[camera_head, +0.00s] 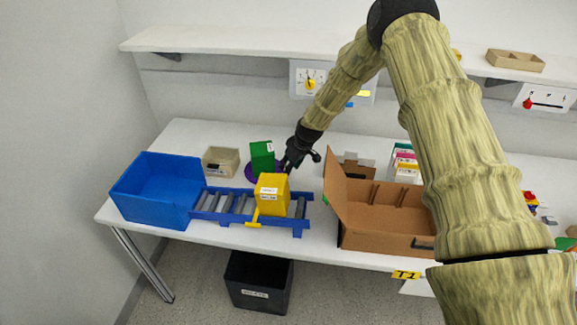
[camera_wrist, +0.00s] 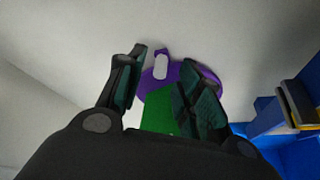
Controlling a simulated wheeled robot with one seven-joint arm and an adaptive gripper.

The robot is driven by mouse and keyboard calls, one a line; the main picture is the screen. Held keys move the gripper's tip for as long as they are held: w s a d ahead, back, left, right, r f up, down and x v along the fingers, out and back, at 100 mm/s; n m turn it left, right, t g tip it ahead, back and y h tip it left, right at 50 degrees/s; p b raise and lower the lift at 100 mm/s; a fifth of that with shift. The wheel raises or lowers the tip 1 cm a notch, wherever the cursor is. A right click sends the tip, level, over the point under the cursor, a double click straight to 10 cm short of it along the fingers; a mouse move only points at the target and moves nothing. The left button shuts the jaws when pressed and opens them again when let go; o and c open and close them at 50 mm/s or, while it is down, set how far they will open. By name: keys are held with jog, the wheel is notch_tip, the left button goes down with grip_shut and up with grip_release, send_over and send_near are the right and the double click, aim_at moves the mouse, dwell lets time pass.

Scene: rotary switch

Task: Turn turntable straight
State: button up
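The purple turntable (camera_head: 249,171) lies flat on the table, with a green block (camera_head: 262,158) standing on it. In the wrist view the purple turntable (camera_wrist: 182,72) has a looped tab on its rim around a pale opening, and the green block (camera_wrist: 158,119) is nearer to me. My gripper (camera_head: 289,165) is low over the table, just right of the green block. In the wrist view my gripper (camera_wrist: 160,85) has its two fingers spread, with the tab and part of the block showing between them. The right finger hides part of the turntable. I cannot tell whether either finger touches it.
A roller conveyor (camera_head: 235,204) carrying a yellow box (camera_head: 272,193) is in front, with a blue bin (camera_head: 155,190) at left. An open cardboard box (camera_head: 385,215) stands at right. A small beige tray (camera_head: 221,161) is left of the turntable. A wall shelf (camera_head: 230,42) runs above.

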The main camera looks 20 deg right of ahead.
jog(key=shift+p+x, duration=0.35)
jog(key=shift+x, duration=0.9)
grip_shut()
